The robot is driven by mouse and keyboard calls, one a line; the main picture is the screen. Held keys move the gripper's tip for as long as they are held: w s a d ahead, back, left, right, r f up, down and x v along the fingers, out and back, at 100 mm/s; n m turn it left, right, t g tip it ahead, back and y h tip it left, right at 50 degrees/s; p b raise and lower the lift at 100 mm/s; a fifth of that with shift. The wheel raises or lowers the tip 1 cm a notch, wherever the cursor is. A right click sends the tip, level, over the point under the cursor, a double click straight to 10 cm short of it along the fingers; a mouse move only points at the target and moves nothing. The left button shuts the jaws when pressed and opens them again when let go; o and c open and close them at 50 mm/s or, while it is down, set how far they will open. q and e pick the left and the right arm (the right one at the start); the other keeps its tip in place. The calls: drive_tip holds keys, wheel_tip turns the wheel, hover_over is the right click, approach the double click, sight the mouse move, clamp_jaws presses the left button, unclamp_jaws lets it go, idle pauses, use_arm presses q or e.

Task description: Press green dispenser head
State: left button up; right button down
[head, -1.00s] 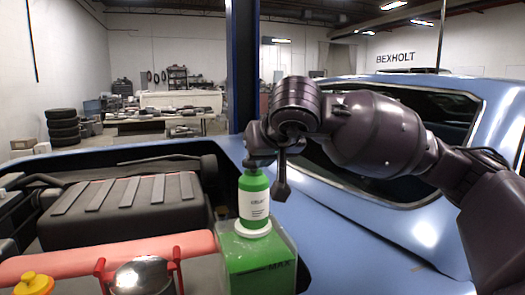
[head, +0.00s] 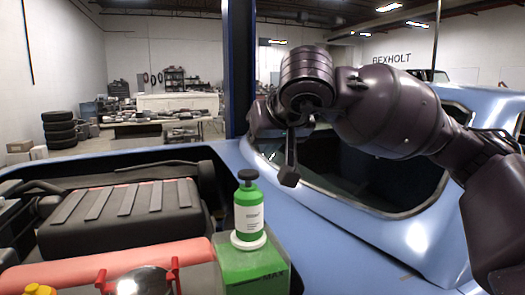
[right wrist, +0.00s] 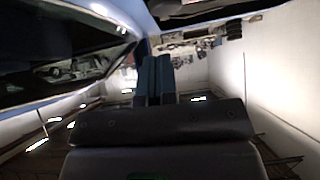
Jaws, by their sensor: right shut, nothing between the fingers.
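The dispenser cannot be made out in the right wrist view. My left gripper is not in view.
A blue car body (head: 340,240) lies behind and right of the box. A dark ribbed engine cover (head: 120,215) and a red bar (head: 110,262) lie to the left. A yellow object (head: 40,290) shows at the bottom left. A dark blue post (head: 239,70) rises behind.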

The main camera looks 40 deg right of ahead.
drive_tip(key=v, duration=0.4)
drive_tip(key=shift+s+r+p, duration=0.1)
drive_tip(key=shift+p, duration=0.2)
idle(0.6)
idle(0.6)
